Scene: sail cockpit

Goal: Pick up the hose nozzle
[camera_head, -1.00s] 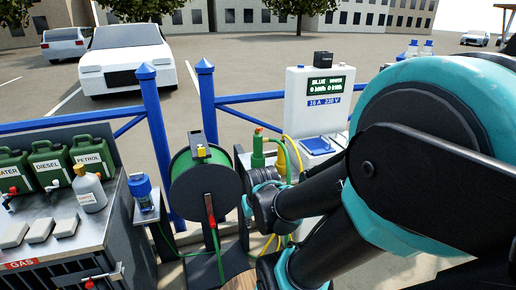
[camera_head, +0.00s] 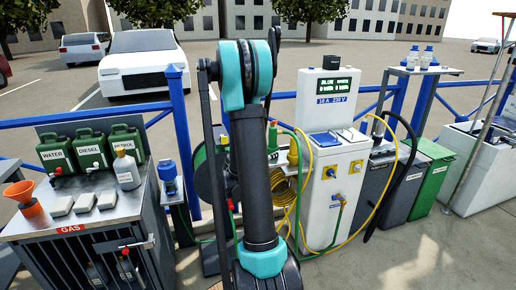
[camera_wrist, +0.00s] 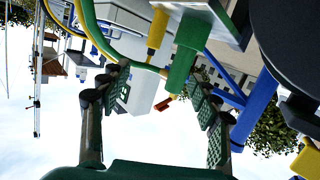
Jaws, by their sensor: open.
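What looks like the hose nozzle is a green cylindrical body (camera_wrist: 183,72) in the wrist view, joined to a green hose (camera_wrist: 130,57) that curves in from the upper left. A small orange-red piece (camera_wrist: 166,103) shows below it. My gripper (camera_wrist: 160,100) is open, with one dark padded finger on each side of this view's middle. The green body shows between and beyond the fingers; I cannot tell how far off. In the head view, a green upright piece (camera_head: 272,137) shows just right of my arm, partly hidden. My gripper is hidden in the head view.
A white power pedestal (camera_head: 322,215) with yellow cable stands right of my arm. A green hose reel (camera_head: 202,178) is partly behind my arm. Left is a metal cabinet (camera_head: 85,222) with green jerrycans (camera_head: 90,148). Blue railings (camera_head: 185,140) run behind. Open paving lies at front right.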

